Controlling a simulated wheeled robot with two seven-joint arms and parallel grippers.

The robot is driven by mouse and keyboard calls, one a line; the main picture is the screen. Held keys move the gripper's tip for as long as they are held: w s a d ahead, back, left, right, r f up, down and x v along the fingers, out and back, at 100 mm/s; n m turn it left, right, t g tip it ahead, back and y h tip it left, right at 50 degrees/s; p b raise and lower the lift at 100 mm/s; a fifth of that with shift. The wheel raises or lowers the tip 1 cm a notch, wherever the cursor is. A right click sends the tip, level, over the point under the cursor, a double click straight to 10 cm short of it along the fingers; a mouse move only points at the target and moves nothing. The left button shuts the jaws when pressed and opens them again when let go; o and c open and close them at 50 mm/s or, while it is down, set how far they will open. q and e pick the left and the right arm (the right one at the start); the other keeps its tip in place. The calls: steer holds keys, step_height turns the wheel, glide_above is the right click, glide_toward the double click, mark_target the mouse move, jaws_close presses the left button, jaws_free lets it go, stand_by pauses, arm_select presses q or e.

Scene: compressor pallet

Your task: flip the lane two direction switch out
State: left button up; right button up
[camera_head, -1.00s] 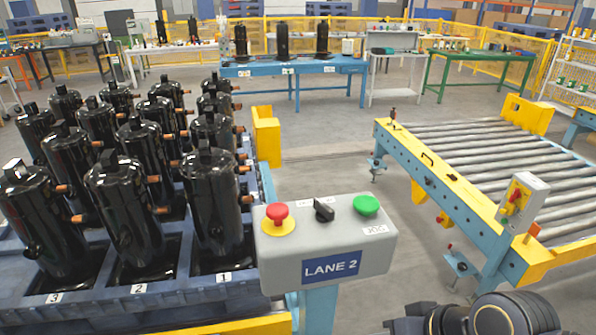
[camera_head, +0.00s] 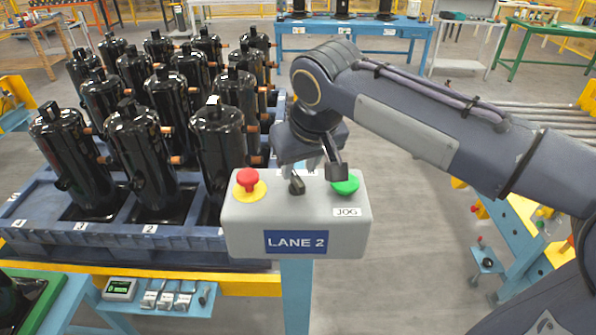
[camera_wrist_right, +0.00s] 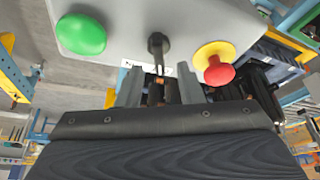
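The grey lane two control box (camera_head: 335,232) stands on a light blue post with a blue "LANE 2" label. Its small black direction switch (camera_head: 296,185) sits on top between the red button (camera_head: 247,180) and the green button (camera_head: 346,186). My right gripper (camera_head: 318,172) is just above the box top, close to the switch. In the right wrist view its two grey fingers (camera_wrist_right: 160,88) are apart with nothing held. The switch (camera_wrist_right: 157,45) lies just beyond the fingertips, in line with the gap. Contact cannot be told. My left gripper is out of view.
A blue pallet (camera_head: 185,240) with several black compressors (camera_head: 140,150) stands left of and behind the box. A roller conveyor (camera_head: 550,115) lies at the right behind my right arm. A bench with small items (camera_head: 160,297) is at lower left. Floor right of the box is clear.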

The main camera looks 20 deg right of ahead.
mark_target(297, 177)
steer(key=shift+x, duration=1.8)
steer(key=shift+d, duration=0.1)
steer(key=shift+c, duration=0.2)
jaws_close()
